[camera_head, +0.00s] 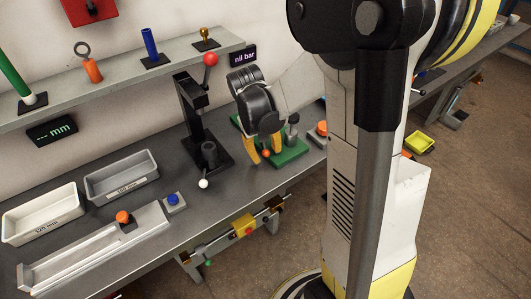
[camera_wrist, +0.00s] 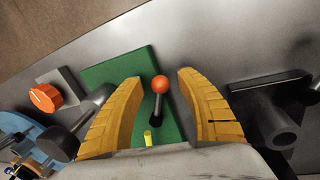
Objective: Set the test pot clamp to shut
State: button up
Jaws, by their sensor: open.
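The test pot clamp has a green base plate (camera_head: 292,157) on the bench, with a grey upright part (camera_head: 291,134) on its right side. Its short dark lever with an orange ball end (camera_wrist: 160,84) stands over the green plate (camera_wrist: 118,70) in the wrist view. My gripper (camera_head: 264,156) is over the plate with its yellow fingers apart. In the wrist view, the ball shows between the fingertips of my gripper (camera_wrist: 160,76), with a gap on each side. I cannot tell their height difference. My wrist hides part of the clamp.
A black lever press (camera_head: 193,110) with a red ball stands left of the clamp; its base (camera_wrist: 270,95) is close to my right finger. A grey box with an orange knob (camera_wrist: 45,97) is on the other side. Two trays (camera_head: 120,176) (camera_head: 40,213) lie farther left.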

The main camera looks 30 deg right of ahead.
grip_shut()
